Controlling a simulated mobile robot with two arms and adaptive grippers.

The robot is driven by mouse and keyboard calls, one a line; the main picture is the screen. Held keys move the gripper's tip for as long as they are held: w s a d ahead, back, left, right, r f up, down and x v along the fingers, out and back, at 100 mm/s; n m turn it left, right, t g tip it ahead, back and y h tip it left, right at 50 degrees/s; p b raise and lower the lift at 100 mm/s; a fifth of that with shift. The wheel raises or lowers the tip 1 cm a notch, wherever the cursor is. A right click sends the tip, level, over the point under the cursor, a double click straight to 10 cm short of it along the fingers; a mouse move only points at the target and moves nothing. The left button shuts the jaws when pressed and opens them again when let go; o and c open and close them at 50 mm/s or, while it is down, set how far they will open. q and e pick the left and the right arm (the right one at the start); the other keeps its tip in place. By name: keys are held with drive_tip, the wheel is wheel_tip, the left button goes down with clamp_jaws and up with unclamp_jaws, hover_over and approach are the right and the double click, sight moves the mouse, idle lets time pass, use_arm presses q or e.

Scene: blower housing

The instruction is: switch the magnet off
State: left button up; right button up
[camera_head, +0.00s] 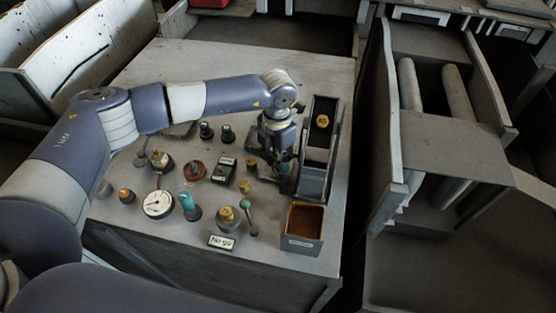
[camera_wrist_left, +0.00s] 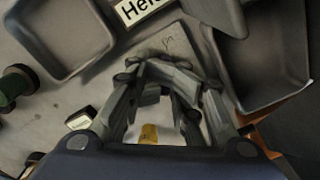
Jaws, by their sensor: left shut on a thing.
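My left gripper (camera_head: 283,165) is low over the right part of the grey bench, beside a tall narrow grey holder. In the left wrist view its fingers (camera_wrist_left: 165,75) are closed in on a small grey block (camera_wrist_left: 172,42) with a faint mark on its face. The fingers hide much of this block, and I cannot tell whether it is the magnet or its switch. A black box with a pale label (camera_head: 224,170) stands on the bench left of the gripper. My right gripper is not in view.
A brown-lined open box (camera_head: 304,222) stands at the bench's front right. A dial gauge (camera_head: 158,204), a teal-topped part (camera_head: 189,205) and several small knobbed parts crowd the middle. The bench's back (camera_head: 240,62) is clear.

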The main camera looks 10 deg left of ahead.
use_arm(q)
drive_tip(key=shift+s+d+f+n, duration=0.1)
drive_tip(key=shift+s+d+n, duration=0.05)
drive_tip(key=shift+n, duration=0.4)
drive_tip(key=shift+s+d+f+n, duration=0.1)
drive_tip(key=shift+s+d+n, duration=0.05)
drive_tip(key=shift+n, duration=0.4)
drive_tip(key=shift+r+n, duration=0.1)
drive_tip(key=shift+n, duration=1.1)
drive_tip(key=shift+d, duration=0.1)
drive_tip(key=shift+n, duration=2.4)
drive_tip(key=shift+r, duration=0.1)
